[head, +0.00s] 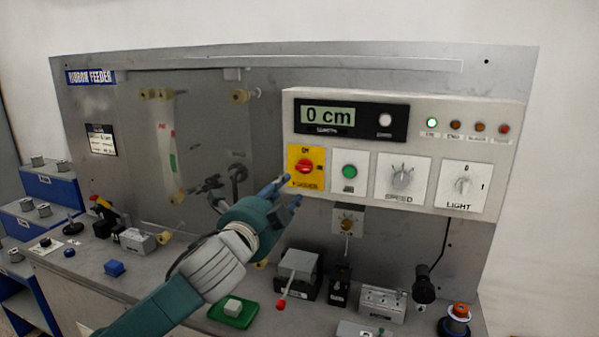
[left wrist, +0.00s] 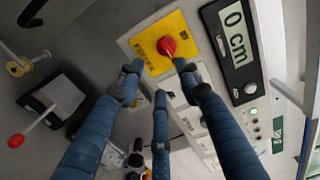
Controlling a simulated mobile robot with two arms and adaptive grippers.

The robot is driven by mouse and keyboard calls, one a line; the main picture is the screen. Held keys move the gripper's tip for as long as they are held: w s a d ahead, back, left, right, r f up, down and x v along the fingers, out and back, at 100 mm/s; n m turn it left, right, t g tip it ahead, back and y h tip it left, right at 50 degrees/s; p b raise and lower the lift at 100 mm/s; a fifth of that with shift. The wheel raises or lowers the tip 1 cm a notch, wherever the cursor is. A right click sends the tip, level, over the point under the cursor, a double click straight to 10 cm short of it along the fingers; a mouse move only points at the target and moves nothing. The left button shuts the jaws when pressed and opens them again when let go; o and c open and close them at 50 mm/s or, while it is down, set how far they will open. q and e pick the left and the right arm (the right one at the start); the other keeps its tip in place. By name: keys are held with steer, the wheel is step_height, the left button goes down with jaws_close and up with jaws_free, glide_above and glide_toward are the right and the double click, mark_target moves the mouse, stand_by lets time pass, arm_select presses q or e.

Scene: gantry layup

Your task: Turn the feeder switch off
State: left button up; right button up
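The feeder switch appears to be the red rotary knob (head: 304,166) on a yellow plate (head: 316,181) at the lower left of the white control box. Small lettering surrounds it, too small to read surely. In the left wrist view the red knob (left wrist: 166,46) is in plain sight beyond my fingers. My left gripper (head: 287,190) is just below and left of the plate in the head view. Its blue fingers (left wrist: 158,72) are spread, with nothing between them. The fingertips are close to the knob; I cannot tell whether any touches the plate. My right gripper is not in view.
The control box has a display (head: 328,116) reading 0 cm, a green button (head: 349,171), a speed dial (head: 403,177) and a light switch (head: 462,186). The green lamp (head: 432,122) is bright. A grey box with a red-tipped lever (head: 298,265) stands below on the bench.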

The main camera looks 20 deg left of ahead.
mark_target(302, 171)
arm_select(q)
steer(key=w+p, duration=0.1)
steer(key=w, duration=0.2)
steer(key=w+p, duration=0.1)
steer(key=w, duration=0.2)
steer(key=w+r+p, duration=0.1)
steer(key=w, duration=0.3)
steer(key=shift+d, duration=0.2)
steer(key=shift+w, duration=0.4)
steer(key=shift+f, duration=0.1)
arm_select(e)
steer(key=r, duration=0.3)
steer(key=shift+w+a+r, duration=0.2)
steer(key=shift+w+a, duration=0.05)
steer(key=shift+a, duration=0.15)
arm_select(q)
jaws_close()
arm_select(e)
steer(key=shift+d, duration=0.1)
